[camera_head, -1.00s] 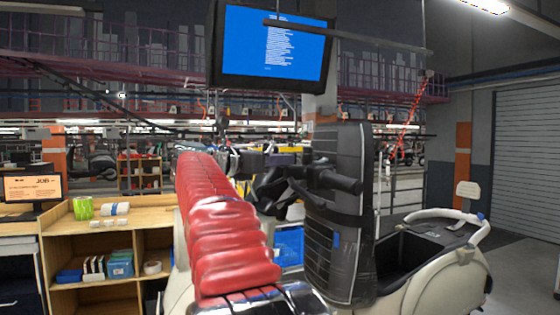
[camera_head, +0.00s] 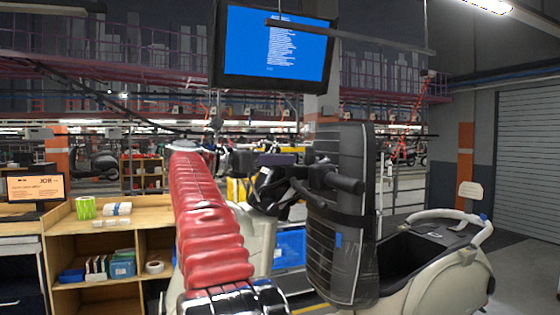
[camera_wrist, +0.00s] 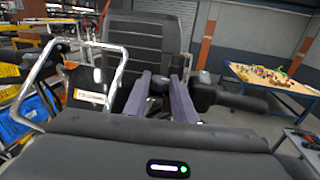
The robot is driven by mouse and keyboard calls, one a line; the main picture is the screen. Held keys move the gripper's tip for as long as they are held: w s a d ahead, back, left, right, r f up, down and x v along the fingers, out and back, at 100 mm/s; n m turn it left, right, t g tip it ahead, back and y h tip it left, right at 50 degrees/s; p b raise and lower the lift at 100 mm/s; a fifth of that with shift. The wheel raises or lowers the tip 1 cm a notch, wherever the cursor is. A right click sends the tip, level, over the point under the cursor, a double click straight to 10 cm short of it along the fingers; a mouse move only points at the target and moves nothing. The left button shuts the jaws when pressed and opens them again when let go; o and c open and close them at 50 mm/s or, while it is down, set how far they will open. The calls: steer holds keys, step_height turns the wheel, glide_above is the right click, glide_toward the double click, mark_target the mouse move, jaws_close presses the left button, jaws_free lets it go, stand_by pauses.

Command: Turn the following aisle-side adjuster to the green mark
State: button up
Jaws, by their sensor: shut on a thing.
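In the wrist view a black grip (camera_wrist: 235,99) lies to the right of my gripper. My gripper (camera_wrist: 161,88) shows there as two grey-purple fingers, closed around a dark handlebar part whose shape is mostly hidden. I cannot make out a green mark on the adjuster.
A wooden shelf unit (camera_head: 98,238) stands at the left. A blue-screen monitor (camera_head: 275,46) hangs above. In the wrist view, a chrome frame (camera_wrist: 112,75) rises left of the fingers and a table with small parts (camera_wrist: 265,84) stands at the right.

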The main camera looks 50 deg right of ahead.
steer(key=o, duration=1.1)
steer(key=shift+c, duration=0.2)
steer(key=v, duration=1.4)
steer(key=shift+f, duration=0.15)
steer(key=shift+d, duration=0.1)
